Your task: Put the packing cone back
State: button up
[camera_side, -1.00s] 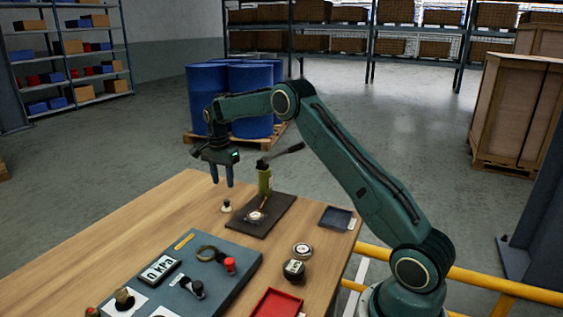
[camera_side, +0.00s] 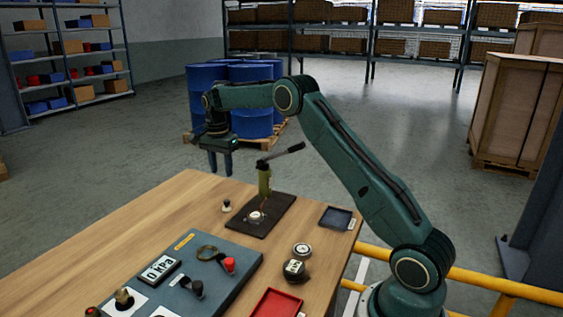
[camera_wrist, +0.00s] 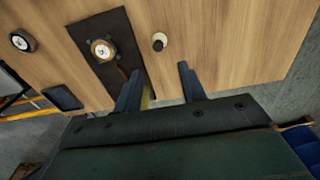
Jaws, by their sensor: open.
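A small pale piece with a dark top (camera_side: 227,206), which looks like the packing cone, stands on the wooden table left of a dark plate; it also shows in the wrist view (camera_wrist: 160,41). The dark plate (camera_side: 275,213) carries a green upright pump body (camera_side: 264,181) with a dark lever and a pale round fitting (camera_side: 256,216). The fitting also shows in the wrist view (camera_wrist: 102,49). My gripper (camera_side: 220,170) is open and empty, raised near the table's far edge. In the wrist view its fingers (camera_wrist: 159,75) point toward the small piece but are apart from it.
A blue-grey panel (camera_side: 225,290) with a gauge display, ring and knobs lies at the front. A red tray (camera_side: 277,303), a dark tray (camera_side: 337,217) and round parts (camera_side: 294,270) sit to the right. Blue drums (camera_side: 250,97) stand behind the table. The table's left side is clear.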

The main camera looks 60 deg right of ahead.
jog(key=s+a+r+n+t, duration=0.3)
jog(key=s+a+r+n, duration=0.6)
jog(key=s+a+r, duration=0.55)
jog(key=s+a+f+n+t, duration=0.1)
jog(key=s+a+n, duration=0.2)
jog(key=s, duration=0.9)
jog(key=s+a+f+n+t, duration=0.1)
jog(key=s+a+n, duration=0.2)
jog(key=s, duration=0.9)
jog(key=n, duration=0.3)
jog(key=shift+a+f+t, duration=0.2)
jog(key=shift+a+t, duration=0.05)
jog(key=shift+t, duration=0.05)
